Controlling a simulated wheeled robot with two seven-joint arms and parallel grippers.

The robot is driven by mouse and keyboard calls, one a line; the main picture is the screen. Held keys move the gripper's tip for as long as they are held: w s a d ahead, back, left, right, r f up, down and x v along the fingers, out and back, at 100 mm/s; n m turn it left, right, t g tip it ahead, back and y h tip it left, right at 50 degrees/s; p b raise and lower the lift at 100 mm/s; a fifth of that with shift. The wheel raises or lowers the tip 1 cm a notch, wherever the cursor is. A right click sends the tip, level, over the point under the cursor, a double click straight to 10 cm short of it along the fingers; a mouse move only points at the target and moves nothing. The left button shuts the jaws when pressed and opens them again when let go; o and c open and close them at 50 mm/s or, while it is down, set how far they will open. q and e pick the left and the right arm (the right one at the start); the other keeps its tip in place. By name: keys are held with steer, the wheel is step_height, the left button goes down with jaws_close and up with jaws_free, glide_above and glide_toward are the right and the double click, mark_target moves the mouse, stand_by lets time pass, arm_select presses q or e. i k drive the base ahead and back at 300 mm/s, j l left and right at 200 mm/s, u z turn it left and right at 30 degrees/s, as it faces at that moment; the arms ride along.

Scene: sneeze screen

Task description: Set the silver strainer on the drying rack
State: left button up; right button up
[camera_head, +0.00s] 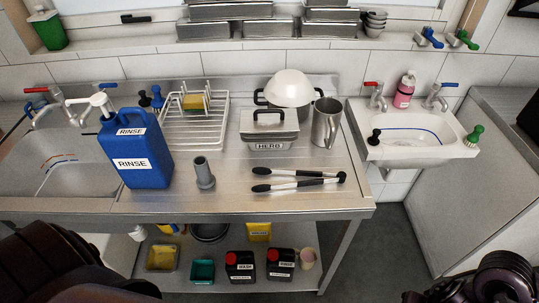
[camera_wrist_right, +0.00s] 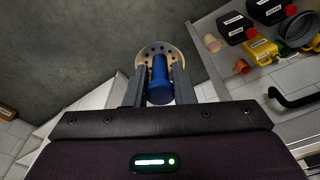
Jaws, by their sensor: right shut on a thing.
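The drying rack (camera_head: 207,133) is a white wire rack on the steel counter, left of centre in the head view, with a yellow and green sponge (camera_head: 194,102) at its back. In the right wrist view, my right gripper (camera_wrist_right: 160,80) is shut on the blue handle (camera_wrist_right: 160,94) of a round perforated strainer (camera_wrist_right: 158,46). The strainer's disc looks pale silver to tan and lies beyond the fingertips, above the grey floor. The strainer and right gripper do not show in the head view. My left gripper is out of view; only dark arm parts show at bottom left.
A tall blue RINSE jug (camera_head: 135,160) stands left of the rack's front. A lower shelf (camera_head: 218,262) holds bottles and tubs.

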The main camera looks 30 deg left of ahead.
mark_target(189, 137)
steer(key=l+u, duration=0.1)
steer(key=u, duration=0.35)
steer(key=l+u, duration=0.1)
steer(key=u, duration=0.85)
steer(key=l+u, duration=0.15)
steer(key=u, duration=0.3)
